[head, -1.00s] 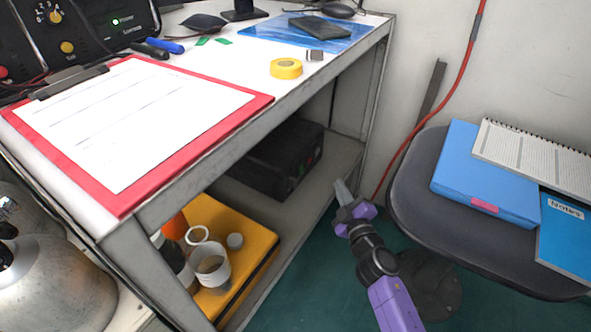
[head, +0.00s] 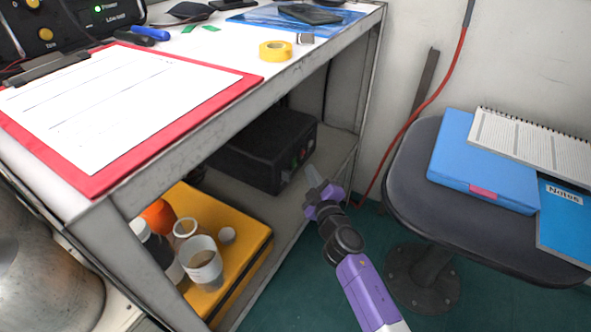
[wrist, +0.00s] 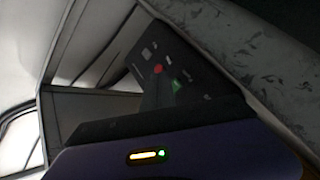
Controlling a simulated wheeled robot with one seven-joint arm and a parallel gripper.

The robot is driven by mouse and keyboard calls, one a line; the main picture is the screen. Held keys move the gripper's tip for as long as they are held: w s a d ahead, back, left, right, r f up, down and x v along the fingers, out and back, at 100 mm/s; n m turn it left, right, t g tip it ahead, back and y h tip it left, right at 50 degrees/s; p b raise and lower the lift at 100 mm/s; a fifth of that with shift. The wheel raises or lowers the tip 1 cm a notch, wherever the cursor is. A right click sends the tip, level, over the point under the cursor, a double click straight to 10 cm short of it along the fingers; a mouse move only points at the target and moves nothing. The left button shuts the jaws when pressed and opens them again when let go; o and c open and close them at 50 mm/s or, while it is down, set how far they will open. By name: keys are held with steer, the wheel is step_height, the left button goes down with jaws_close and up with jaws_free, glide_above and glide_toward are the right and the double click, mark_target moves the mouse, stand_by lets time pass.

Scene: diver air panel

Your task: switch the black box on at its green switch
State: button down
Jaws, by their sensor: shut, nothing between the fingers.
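The black box (head: 262,148) sits on the lower shelf under the white desk. Its panel faces right, with a small green switch (head: 295,163) and a red spot beside it. In the wrist view the box's panel (wrist: 150,52) shows a red button (wrist: 158,69) and the green switch (wrist: 177,87), just beyond my fingers. My gripper (head: 312,178) is shut and empty, its tip a little right of the panel in the head view. In the wrist view the fingers (wrist: 158,100) cover part of the panel. I cannot tell whether the tip touches the box.
The desk's edge (head: 215,125) and its leg (head: 352,130) frame the shelf. A yellow case (head: 255,245) with cups and bottles stands at the front of the shelf. A chair (head: 405,190) with a blue folder and notebooks stands to the right, near a red hose (head: 425,103).

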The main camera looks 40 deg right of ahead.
steer(key=shift+w+a, duration=0.3)
steer(key=shift+w, duration=0.4)
steer(key=shift+w+f+b, duration=0.1)
steer(key=shift+b, duration=0.2)
stand_by(1.3)
steer(key=shift+w+a, duration=0.1)
steer(key=shift+w, duration=0.2)
steer(key=shift+w+a+b, duration=0.1)
steer(key=shift+w+b, duration=0.15)
steer(key=shift+b, duration=0.05)
stand_by(0.6)
steer(key=shift+s, duration=0.1)
steer(key=shift+s+d+p, duration=0.25)
steer(key=shift+s+p, duration=0.05)
steer(key=shift+s, duration=0.3)
steer(key=s, duration=0.1)
steer(key=s+d+p, duration=0.1)
steer(key=s, duration=0.1)
steer(key=s+p, duration=0.1)
steer(key=shift+s+d+r, duration=0.3)
steer(key=shift+d+r, duration=0.05)
stand_by(0.3)
